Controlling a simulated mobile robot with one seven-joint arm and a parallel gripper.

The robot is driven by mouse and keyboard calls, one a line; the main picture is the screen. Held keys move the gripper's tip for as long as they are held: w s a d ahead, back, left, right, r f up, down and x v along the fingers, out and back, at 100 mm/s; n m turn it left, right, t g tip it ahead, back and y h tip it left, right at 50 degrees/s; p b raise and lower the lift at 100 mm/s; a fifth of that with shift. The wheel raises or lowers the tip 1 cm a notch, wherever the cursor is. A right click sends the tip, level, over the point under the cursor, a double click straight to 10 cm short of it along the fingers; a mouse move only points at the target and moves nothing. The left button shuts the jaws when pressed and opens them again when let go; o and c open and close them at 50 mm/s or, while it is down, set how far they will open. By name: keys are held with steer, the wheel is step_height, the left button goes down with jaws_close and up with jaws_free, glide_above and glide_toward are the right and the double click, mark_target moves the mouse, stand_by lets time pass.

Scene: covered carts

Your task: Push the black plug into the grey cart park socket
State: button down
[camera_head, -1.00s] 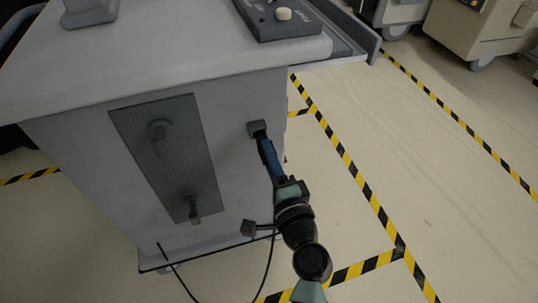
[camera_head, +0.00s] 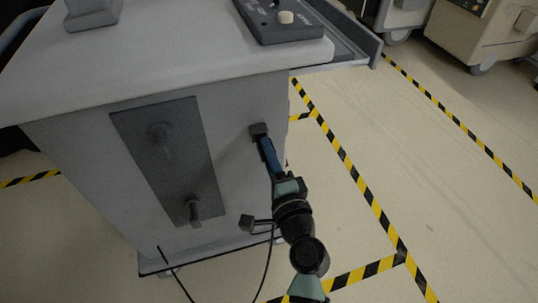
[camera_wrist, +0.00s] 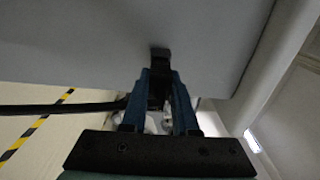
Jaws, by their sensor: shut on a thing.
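The grey cart (camera_head: 90,140) fills the left of the head view. Its park socket (camera_head: 258,129), a small dark block, sits on the cart's side near the right edge; it also shows in the wrist view (camera_wrist: 160,54). My gripper (camera_head: 267,146) has its blue fingers pointing at the socket, their tips right by it. In the wrist view, my gripper (camera_wrist: 160,78) is shut on the black plug (camera_wrist: 156,95), which lines up with the socket. The fingers partly hide the plug, and I cannot tell how deep it sits.
A black cable (camera_wrist: 60,107) runs left in the wrist view; cable (camera_head: 268,265) also hangs low in the head view. A dark plate (camera_head: 165,160) with two pegs is on the cart's side. Floor to the right is clear, with striped tape (camera_head: 365,190).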

steer(key=shift+x, duration=0.8)
steer(key=c, duration=0.6)
jaws_free()
steer(key=shift+s, duration=0.1)
steer(key=v, duration=1.3)
